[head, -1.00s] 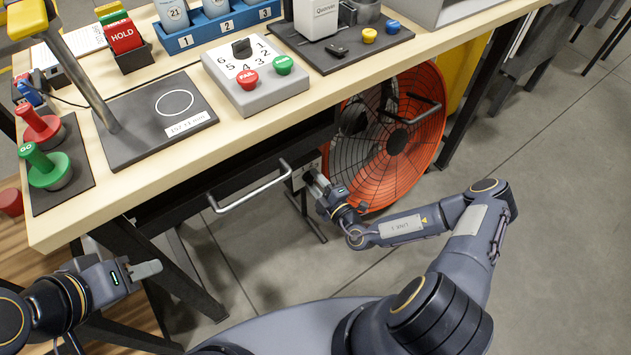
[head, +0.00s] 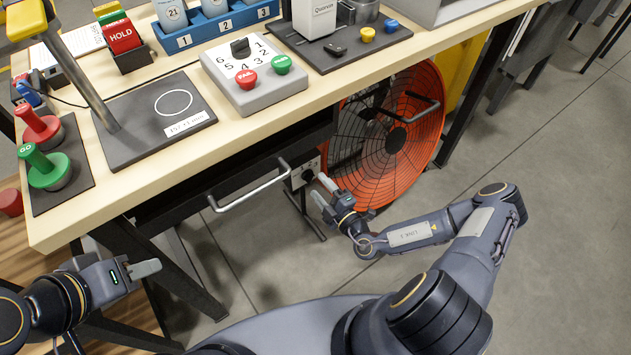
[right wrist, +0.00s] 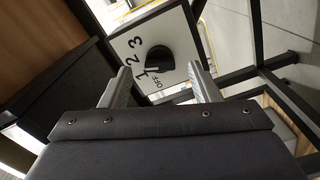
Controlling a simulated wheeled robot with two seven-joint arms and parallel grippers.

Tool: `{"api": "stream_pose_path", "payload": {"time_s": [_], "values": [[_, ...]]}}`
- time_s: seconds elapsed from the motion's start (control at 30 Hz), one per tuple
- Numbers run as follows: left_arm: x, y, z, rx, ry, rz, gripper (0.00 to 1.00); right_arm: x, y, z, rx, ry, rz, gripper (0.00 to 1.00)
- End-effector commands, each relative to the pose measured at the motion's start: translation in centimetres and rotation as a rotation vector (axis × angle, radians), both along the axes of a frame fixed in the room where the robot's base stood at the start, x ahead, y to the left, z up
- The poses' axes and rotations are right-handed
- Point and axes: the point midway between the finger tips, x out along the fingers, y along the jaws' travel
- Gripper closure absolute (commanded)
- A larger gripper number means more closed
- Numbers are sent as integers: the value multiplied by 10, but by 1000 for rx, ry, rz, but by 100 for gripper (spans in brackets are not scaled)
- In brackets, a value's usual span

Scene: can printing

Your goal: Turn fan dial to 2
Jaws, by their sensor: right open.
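The fan dial (right wrist: 157,59) is a black round knob on a white panel (right wrist: 133,40) marked OFF, 1, 2 and 3 in the right wrist view. A light mark on the knob seems to face the 1. In the head view the panel (head: 308,170) shows under the table, beside the orange fan (head: 403,150). My right gripper (head: 323,190) is open and empty, in front of the panel. In the right wrist view its fingertips (right wrist: 160,78) are apart, with the knob between and beyond them. My left gripper (head: 147,270) is at the lower left, seen edge-on.
The table's front edge and a drawer handle (head: 250,188) lie above and left of my right gripper. A black table leg (head: 466,95) stands right of the fan. The grey floor (head: 530,200) at the right is open.

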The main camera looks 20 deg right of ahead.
Motion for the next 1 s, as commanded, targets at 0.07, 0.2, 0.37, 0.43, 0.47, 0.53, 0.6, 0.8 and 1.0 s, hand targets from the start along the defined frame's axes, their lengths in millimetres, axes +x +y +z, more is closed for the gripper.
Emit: {"api": "stream_pose_path", "payload": {"time_s": [0.07,0.2,0.37,0.43,0.47,0.53,0.6,0.8,1.0], "values": [[0,0,2,0,0,0,64,-14,-6,0,0,2,-2,44],[0,0,2,0,0,0,64,-32,-12,0,0,2,0,44],[0,0,3,0,0,0,64,-40,-14,0,1,0,0,44],[0,0,2,0,0,0,64,-41,-15,0,1,0,0,44],[0,0,2,0,0,0,64,-41,-15,0,1,0,0,44],[0,0,2,0,0,0,64,-41,-15,0,1,0,0,44],[0,0,2,0,0,0,64,-41,-14,0,1,0,0,44],[0,0,2,0,0,0,64,-41,-14,0,1,0,0,44],[0,0,3,0,0,0,64,-39,-14,12,-60,-47,44,44]]}}
